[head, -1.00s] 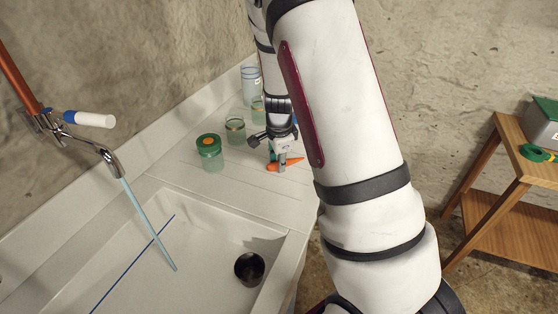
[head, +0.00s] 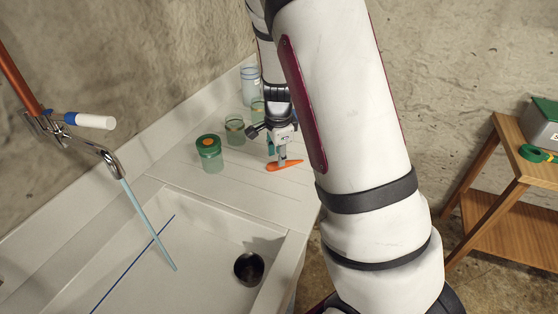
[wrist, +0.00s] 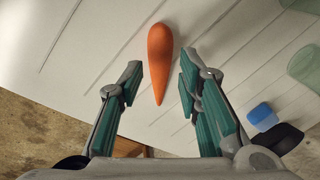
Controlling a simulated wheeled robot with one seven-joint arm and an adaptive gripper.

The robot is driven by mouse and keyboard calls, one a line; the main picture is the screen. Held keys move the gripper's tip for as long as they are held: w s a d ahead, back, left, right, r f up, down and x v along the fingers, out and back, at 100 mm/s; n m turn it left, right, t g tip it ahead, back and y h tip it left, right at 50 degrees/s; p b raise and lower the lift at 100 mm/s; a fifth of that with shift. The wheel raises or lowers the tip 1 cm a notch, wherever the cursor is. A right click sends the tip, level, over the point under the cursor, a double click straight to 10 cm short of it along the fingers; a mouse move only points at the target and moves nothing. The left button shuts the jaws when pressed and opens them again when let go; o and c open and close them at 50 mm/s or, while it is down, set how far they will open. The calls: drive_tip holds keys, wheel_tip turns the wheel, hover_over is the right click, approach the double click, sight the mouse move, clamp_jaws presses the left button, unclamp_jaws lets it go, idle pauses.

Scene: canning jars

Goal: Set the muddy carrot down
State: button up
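The carrot (head: 284,165) lies on the white ribbed drainboard (head: 245,182) beside the sink. The wrist view shows it whole, smooth and orange, with no mud visible on the side facing me (wrist: 160,55). My gripper (head: 277,158) is just above the carrot in the head view. In the wrist view its two green-padded fingers (wrist: 160,88) are spread apart, with the carrot's narrow end between them and clear space on both sides. Neither finger touches the carrot there.
A green-lidded jar (head: 209,153) and an open glass jar (head: 235,131) stand left of my gripper, with more glassware behind. A wooden shelf stands at right.

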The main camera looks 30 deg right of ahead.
drive_tip(key=s+a+r+n+y, duration=0.1)
drive_tip(key=s+a+r+n, duration=0.25)
drive_tip(key=r, duration=0.35)
drive_tip(key=s+a+r+n+t+y, duration=0.1)
drive_tip(key=s+a+r+n, duration=0.25)
drive_tip(key=s+r, duration=0.2)
drive_tip(key=s+a+r+n, duration=0.3)
drive_tip(key=a+r, duration=0.1)
drive_tip(key=r, duration=0.4)
drive_tip(key=s+a+r+n+t, duration=0.1)
drive_tip(key=s+a+n, duration=0.1)
drive_tip(key=s+n, duration=0.3)
drive_tip(key=s+a+r+n, duration=0.2)
drive_tip(key=s+n, duration=0.3)
drive_tip(key=s, duration=0.4)
drive_tip(key=shift+s+a+r+t+h+p, duration=0.2)
drive_tip(key=shift+s+a+t+h+p, duration=0.1)
drive_tip(key=shift+a+t+h+p, duration=0.1)
drive_tip(key=shift+a+n, duration=0.15)
drive_tip(key=shift+n, duration=0.15)
